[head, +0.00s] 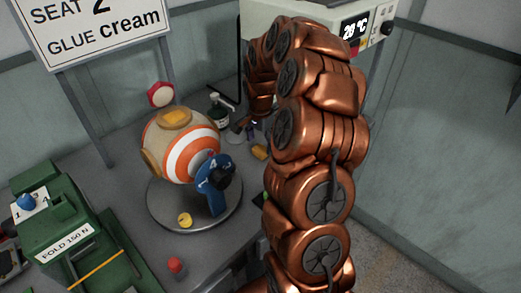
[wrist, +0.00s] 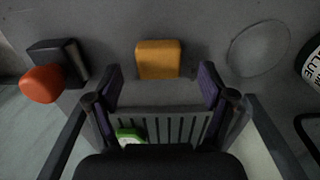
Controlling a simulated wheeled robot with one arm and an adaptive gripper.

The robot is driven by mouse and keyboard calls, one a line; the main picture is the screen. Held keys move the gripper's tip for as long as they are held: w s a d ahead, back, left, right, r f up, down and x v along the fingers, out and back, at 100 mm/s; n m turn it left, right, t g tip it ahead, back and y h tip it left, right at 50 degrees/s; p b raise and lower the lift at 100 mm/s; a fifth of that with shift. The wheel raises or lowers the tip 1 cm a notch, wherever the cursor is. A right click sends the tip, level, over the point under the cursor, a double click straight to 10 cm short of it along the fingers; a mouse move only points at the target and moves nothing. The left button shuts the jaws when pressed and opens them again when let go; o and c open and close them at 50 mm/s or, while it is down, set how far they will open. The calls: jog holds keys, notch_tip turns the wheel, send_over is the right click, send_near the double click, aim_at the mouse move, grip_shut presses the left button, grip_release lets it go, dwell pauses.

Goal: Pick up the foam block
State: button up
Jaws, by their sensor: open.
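The foam block is a small yellow-orange block with rounded corners (wrist: 158,60). In the wrist view it lies on the grey surface, centred just beyond my fingertips. In the head view it shows as a small yellow piece (head: 260,152), partly hidden by my copper arm. My gripper (wrist: 160,88) is open, with its two purple-padded fingers apart and nothing seen held between them. In the head view my gripper (head: 249,127) is small and partly hidden, close to the block.
In the wrist view, a black box with a red-orange knob (wrist: 42,84) stands left, a round clear dish (wrist: 259,48) and labelled bottle (wrist: 313,67) right. A green thing (wrist: 130,135) shows near my gripper's base. In the head view, a striped ball (head: 190,158) sits on a round plate (head: 165,217).

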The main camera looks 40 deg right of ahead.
aim_at(261, 148)
jog(key=shift+s+f, duration=0.1)
jog(key=shift+f, duration=1.35)
jog(key=c, duration=1)
notch_tip(261, 148, up, 10)
jog(key=b, duration=0.1)
jog(key=shift+b, duration=0.4)
jog(key=o, duration=0.3)
jog(key=c, duration=0.4)
